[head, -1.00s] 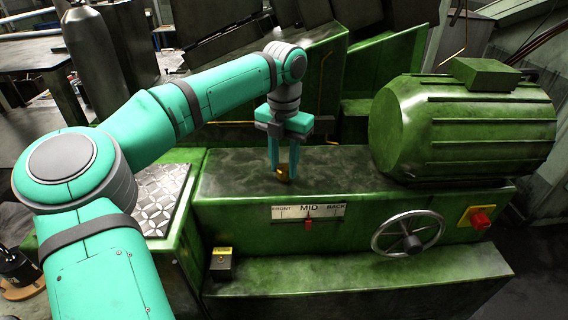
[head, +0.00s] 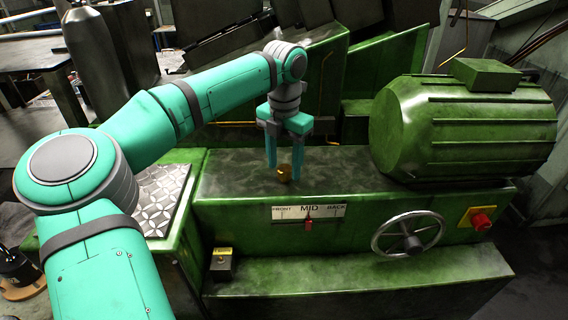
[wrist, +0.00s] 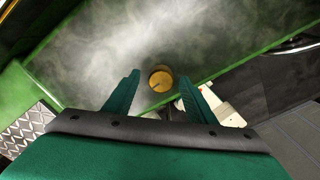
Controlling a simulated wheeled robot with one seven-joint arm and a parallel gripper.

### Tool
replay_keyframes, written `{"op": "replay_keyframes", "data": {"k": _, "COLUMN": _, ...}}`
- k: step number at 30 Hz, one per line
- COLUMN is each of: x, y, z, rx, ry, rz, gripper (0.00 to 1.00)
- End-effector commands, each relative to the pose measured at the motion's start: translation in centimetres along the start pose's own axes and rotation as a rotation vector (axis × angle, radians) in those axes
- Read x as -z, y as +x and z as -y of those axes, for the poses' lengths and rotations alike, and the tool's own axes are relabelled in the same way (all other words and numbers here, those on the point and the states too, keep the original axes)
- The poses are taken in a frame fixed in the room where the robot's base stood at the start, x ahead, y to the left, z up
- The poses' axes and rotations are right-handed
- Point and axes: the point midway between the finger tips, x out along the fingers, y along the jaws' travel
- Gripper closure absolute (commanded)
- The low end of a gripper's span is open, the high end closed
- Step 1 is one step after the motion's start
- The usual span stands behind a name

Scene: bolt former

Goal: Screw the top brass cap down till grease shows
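The brass cap (head: 284,173) stands on the flat green top of the machine, just behind the FRONT/MID/BACK scale. In the wrist view the cap (wrist: 161,79) shows its round top with a dark mark on it. My gripper (head: 284,167) points down over the cap with its two teal fingers apart, one on each side. The fingers look clear of the cap. In the wrist view the gripper (wrist: 158,86) also shows a gap at each side of the cap. I see no clear grease around the cap.
A large green motor (head: 462,128) stands to the right on the machine top. A handwheel (head: 408,234), a red knob (head: 481,221) and the scale plate (head: 309,212) are on the front face. The machine top (head: 235,180) left of the cap is clear.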

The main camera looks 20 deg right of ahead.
Motion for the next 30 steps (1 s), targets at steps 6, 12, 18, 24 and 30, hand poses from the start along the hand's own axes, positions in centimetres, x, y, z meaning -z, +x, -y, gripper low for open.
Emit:
{"op": "replay_keyframes", "data": {"k": 6, "x": 0.1, "y": 0.1, "z": 0.1, "rx": 0.002, "ry": 0.001, "rz": -0.004, "gripper": 0.50}}
{"op": "replay_keyframes", "data": {"k": 12, "x": 0.1, "y": -1.2, "z": 0.1, "rx": 0.002, "ry": 0.000, "rz": -0.004, "gripper": 0.50}}
{"op": "replay_keyframes", "data": {"k": 18, "x": 0.0, "y": -4.8, "z": 0.0, "rx": 0.001, "ry": -0.001, "rz": -0.002, "gripper": 0.50}}
{"op": "replay_keyframes", "data": {"k": 24, "x": 0.0, "y": -8.4, "z": 0.0, "rx": 0.001, "ry": -0.001, "rz": -0.002, "gripper": 0.50}}
{"op": "replay_keyframes", "data": {"k": 30, "x": 0.0, "y": -10.3, "z": 0.0, "rx": 0.001, "ry": 0.001, "rz": -0.003, "gripper": 0.50}}
